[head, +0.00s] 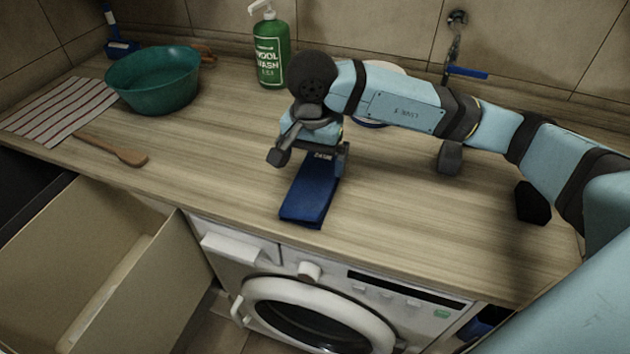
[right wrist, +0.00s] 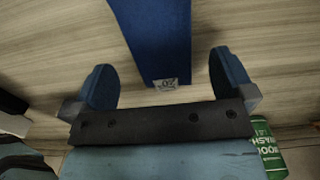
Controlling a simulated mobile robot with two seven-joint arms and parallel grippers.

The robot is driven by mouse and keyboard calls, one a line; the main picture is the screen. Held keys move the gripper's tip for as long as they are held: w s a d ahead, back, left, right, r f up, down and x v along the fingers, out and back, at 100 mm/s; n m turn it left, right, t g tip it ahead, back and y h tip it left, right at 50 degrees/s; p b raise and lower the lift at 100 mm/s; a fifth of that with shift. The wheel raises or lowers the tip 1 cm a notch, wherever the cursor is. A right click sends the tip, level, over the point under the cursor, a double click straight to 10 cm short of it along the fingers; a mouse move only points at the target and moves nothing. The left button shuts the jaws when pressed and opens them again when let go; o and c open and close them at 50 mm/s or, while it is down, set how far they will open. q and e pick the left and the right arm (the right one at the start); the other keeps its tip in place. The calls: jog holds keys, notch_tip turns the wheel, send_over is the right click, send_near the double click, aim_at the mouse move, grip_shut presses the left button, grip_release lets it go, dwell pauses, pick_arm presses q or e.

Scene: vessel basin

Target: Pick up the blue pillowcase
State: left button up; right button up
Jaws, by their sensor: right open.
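The blue pillowcase (head: 311,196) lies folded in a narrow strip on the wooden counter, its near end close to the front edge above the washing machine. My right gripper (head: 308,158) is over its far end, which the gripper partly hides. In the right wrist view the pillowcase (right wrist: 160,38) runs between the two open fingers (right wrist: 162,85), with a small pale label at its end. Both fingers stand apart from the cloth at its sides. The gripper is empty. My left gripper is not in view.
A green wool wash bottle (head: 271,52) stands behind the gripper. A tap with a blue handle (head: 466,72) is on the wall. A washing machine (head: 318,305) and an open drawer (head: 75,235) are below.

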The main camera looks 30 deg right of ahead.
aim_at(315, 176)
jog(key=shift+w+d+f, duration=0.1)
jog(key=shift+d+f, duration=0.1)
jog(key=shift+f, duration=1.35)
jog(key=shift+d+f, duration=0.15)
jog(key=shift+f, duration=1.35)
jog(key=c, duration=0.8)
